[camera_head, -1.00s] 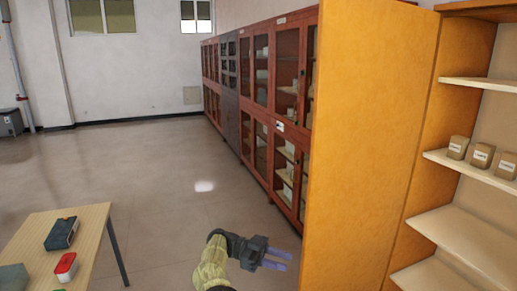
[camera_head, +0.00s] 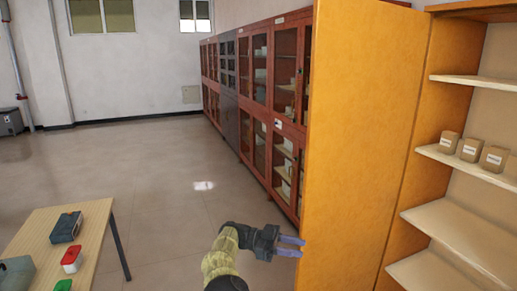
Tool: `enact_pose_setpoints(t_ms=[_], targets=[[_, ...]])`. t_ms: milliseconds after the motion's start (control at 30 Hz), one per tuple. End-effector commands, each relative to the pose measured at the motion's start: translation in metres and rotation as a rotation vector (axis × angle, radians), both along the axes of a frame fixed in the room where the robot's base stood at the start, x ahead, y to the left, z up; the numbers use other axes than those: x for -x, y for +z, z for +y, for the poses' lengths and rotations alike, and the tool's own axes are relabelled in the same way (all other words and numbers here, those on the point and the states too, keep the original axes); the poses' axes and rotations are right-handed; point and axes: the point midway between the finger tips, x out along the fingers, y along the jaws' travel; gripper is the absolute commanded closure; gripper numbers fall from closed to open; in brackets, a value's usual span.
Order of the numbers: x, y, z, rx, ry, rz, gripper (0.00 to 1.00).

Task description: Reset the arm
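My gripper (camera_head: 291,246) is at the bottom middle of the head view, at the end of my arm. Its two bluish fingers point right, towards the side of the orange shelf unit. A gap shows between the fingers, and nothing is seen between them. The fingertips are close to the edge of the shelf side in the picture; I cannot tell whether they touch it.
The orange shelf unit (camera_head: 358,150) stands at the right, with several small boxes on one shelf (camera_head: 433,153). A wooden table (camera_head: 38,228) at lower left holds a dark box (camera_head: 66,228) and a red container (camera_head: 72,260). Red cabinets (camera_head: 286,110) line the wall. Open floor lies between.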

Motion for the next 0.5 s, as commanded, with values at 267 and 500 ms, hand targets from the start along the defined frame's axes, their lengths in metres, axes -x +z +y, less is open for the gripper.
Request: enact_pose_setpoints(t_ms=[267, 500], targets=[[-0.021, 0.04, -0.059, 0.062, 0.104, -0.042, 0.68], [-0.049, 0.084, -0.139, 0.096, 0.324, -0.053, 0.68]])
